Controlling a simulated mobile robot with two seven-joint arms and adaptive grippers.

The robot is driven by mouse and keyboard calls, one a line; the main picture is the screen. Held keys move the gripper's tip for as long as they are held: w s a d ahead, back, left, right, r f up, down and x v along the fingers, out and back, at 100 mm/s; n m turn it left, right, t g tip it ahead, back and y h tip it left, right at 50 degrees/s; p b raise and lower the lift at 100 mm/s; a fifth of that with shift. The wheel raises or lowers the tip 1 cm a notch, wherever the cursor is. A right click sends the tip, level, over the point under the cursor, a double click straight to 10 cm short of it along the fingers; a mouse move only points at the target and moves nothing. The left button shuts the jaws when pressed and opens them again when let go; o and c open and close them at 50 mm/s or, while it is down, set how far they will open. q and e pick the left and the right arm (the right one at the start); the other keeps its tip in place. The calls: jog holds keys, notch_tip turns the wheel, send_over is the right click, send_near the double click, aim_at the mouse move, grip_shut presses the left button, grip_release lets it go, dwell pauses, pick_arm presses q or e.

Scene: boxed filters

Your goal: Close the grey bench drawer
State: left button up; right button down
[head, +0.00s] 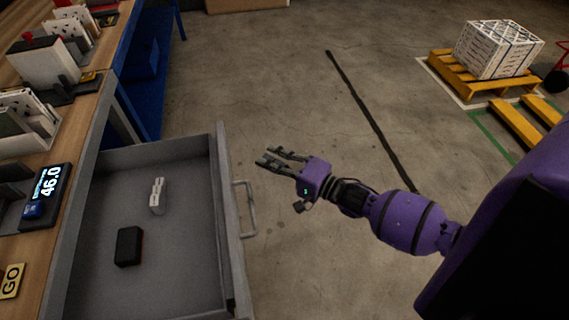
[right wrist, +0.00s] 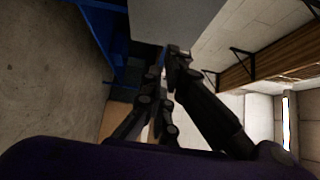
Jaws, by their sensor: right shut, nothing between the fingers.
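The grey bench drawer (head: 228,235) is pulled out from under the wooden bench at the left of the head view. Its bar handle (head: 250,210) is on the front face, toward the right. My right gripper (head: 268,158) is shut and empty. In the head view it appears just right of the drawer front, a little beyond the handle, with its fingers pointing left toward the drawer; I see no contact. In the right wrist view its fingers (right wrist: 170,72) show in front of a pale grey surface. My left gripper is not in view.
Inside the drawer lie a black box (head: 129,246) and a small white item (head: 157,196). The bench top (head: 84,135) holds a display (head: 45,194), a GO plate (head: 11,281) and boxed filters. A yellow pallet (head: 470,78) stands far right. The floor right of the drawer is clear.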

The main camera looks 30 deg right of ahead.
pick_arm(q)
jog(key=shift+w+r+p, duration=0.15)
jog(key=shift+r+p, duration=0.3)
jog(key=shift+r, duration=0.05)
pick_arm(e)
jog(key=w+a, duration=0.3)
jog(key=a, duration=0.2)
jog(key=shift+w+a, duration=0.15)
jog(key=shift+w, duration=0.15)
